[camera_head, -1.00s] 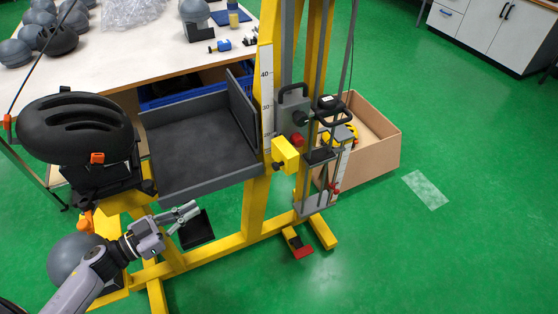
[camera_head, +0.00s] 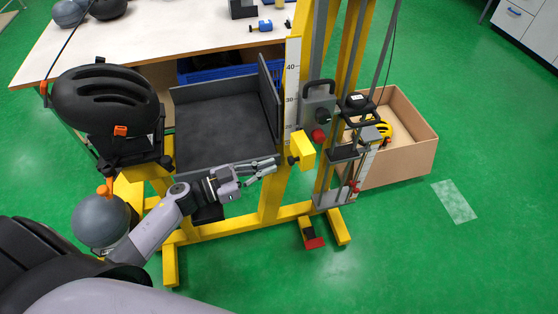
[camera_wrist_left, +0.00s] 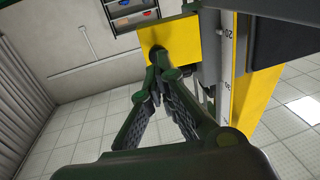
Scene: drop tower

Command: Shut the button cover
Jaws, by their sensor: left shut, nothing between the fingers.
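The yellow box (camera_head: 304,149), which seems to be the button housing, is fixed to the yellow tower post, with a small dark knob on its left side. I cannot tell which part is the button cover. My left gripper (camera_head: 274,165) is shut and empty, its tips just left of and slightly below the yellow box. In the left wrist view, the shut fingertips (camera_wrist_left: 161,65) appear in front of a yellow panel (camera_wrist_left: 178,38) and overlap its dark round part. Contact is unclear. My right gripper is out of view.
The dark tray (camera_head: 222,165) lies behind my left gripper. A black helmet (camera_head: 108,105) stands at left.

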